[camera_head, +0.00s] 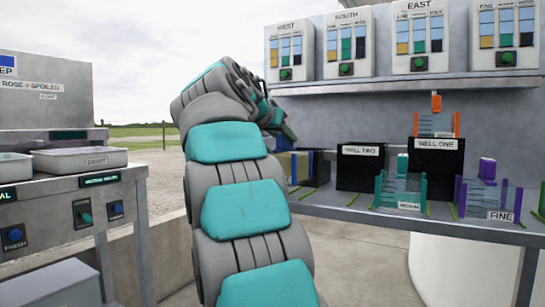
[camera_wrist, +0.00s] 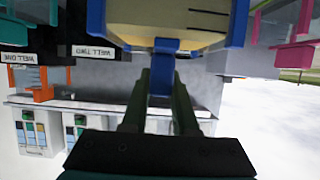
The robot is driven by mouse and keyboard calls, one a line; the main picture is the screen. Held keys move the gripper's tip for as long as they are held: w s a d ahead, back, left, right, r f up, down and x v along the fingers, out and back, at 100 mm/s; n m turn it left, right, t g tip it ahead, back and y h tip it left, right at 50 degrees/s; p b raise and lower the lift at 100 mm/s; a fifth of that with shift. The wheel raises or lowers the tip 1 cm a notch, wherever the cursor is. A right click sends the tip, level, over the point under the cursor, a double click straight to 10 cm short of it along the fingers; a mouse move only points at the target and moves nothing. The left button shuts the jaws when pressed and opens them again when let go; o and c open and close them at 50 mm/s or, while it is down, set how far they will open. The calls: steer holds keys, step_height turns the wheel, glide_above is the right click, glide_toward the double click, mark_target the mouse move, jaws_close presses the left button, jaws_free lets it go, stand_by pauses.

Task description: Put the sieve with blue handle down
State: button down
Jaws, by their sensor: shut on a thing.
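The sieve with blue handle (camera_wrist: 238,25) fills the top of the upside-down wrist view, with a blue frame and a pale panel. My gripper (camera_wrist: 163,88) is shut on its blue handle. In the head view, part of the sieve (camera_head: 301,168) shows just right of my arm, by the shelf's left end; my gripper is hidden there behind my arm. I cannot tell whether the sieve touches the shelf.
The shelf (camera_head: 345,208) holds black boxes WELL TWO (camera_head: 360,172) and WELL ONE (camera_head: 436,165), an orange sieve (camera_head: 436,124) on WELL ONE, a teal MEDIUM sieve (camera_head: 400,190) and a purple FINE sieve (camera_head: 486,197). Dispensers line the ledge above. A bench with trays (camera_head: 80,158) stands left.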

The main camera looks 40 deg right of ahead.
steer(key=w+d+f, duration=0.2)
steer(key=w, duration=0.3)
steer(key=w+d+f+p, duration=0.1)
steer(key=w+d+f, duration=0.1)
steer(key=w, duration=0.3)
steer(key=shift+d+f+p, duration=0.15)
steer(key=shift+f+p, duration=0.15)
stand_by(0.4)
steer(key=shift+w+f, duration=0.1)
steer(key=shift+f, duration=0.15)
steer(key=c, duration=0.7)
jaws_free()
steer(key=shift+r, duration=0.2)
